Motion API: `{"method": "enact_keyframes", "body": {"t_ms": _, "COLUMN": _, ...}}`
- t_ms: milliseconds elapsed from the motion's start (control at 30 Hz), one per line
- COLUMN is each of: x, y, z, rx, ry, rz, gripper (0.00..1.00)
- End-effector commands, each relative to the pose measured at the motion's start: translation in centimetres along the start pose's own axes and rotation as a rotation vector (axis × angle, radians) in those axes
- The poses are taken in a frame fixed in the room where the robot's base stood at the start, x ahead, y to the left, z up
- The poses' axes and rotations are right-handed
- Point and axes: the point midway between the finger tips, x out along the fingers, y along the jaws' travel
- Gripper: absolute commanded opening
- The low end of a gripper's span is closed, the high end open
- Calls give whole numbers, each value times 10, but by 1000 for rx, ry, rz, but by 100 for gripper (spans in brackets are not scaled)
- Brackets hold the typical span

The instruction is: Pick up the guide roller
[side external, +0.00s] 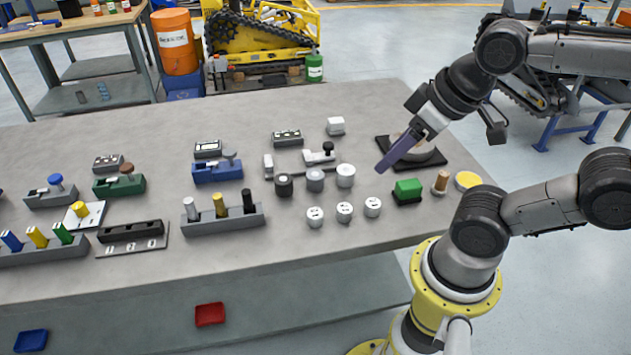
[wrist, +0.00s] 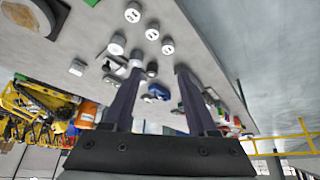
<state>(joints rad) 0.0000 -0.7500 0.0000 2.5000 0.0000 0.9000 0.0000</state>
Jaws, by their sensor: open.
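Nothing in view is labelled as the guide roller, and I cannot tell for certain which part it is. Three short cylinders stand in a row mid-table: a dark one (side external: 284,186), a grey one (side external: 315,181) and a white one (side external: 345,176). The white one also shows in the wrist view (wrist: 117,44). In front of them stand three white cylinders with dark marks on top (side external: 344,211). My gripper (side external: 382,170) is open and empty above the table, right of the row. Its two dark purple fingers are spread apart in the wrist view (wrist: 158,70).
A green block (side external: 408,189), a copper-coloured peg (side external: 441,181) and a yellow disc (side external: 467,181) lie near the right edge. A black plate with a round part (side external: 425,158) lies behind my gripper. Several holders fill the left side. The table's front strip is clear.

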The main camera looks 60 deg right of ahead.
Motion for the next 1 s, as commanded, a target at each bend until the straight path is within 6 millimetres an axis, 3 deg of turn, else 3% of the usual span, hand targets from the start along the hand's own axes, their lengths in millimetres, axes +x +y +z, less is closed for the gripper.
{"method": "enact_keyframes", "body": {"t_ms": 33, "x": 0, "y": 0, "z": 0, "rx": 0, "ry": 0, "rz": 0, "gripper": 70}}
{"method": "enact_keyframes", "body": {"t_ms": 133, "x": 0, "y": 0, "z": 0, "rx": 0, "ry": 0, "rz": 0, "gripper": 88}}
{"method": "enact_keyframes", "body": {"t_ms": 167, "x": 0, "y": 0, "z": 0, "rx": 0, "ry": 0, "rz": 0, "gripper": 89}}
{"method": "enact_keyframes", "body": {"t_ms": 433, "x": 0, "y": 0, "z": 0, "rx": 7, "ry": 0, "rz": 0, "gripper": 89}}
{"method": "enact_keyframes", "body": {"t_ms": 567, "x": 0, "y": 0, "z": 1, "rx": 103, "ry": -4, "rz": 0, "gripper": 89}}
{"method": "enact_keyframes", "body": {"t_ms": 667, "x": -7, "y": 0, "z": -7, "rx": 279, "ry": 8, "rz": -1, "gripper": 89}}
{"method": "enact_keyframes", "body": {"t_ms": 800, "x": -13, "y": 2, "z": -36, "rx": 615, "ry": -13, "rz": 8, "gripper": 89}}
{"method": "enact_keyframes", "body": {"t_ms": 1000, "x": 5, "y": 12, "z": -92, "rx": 1133, "ry": -102, "rz": 87, "gripper": 89}}
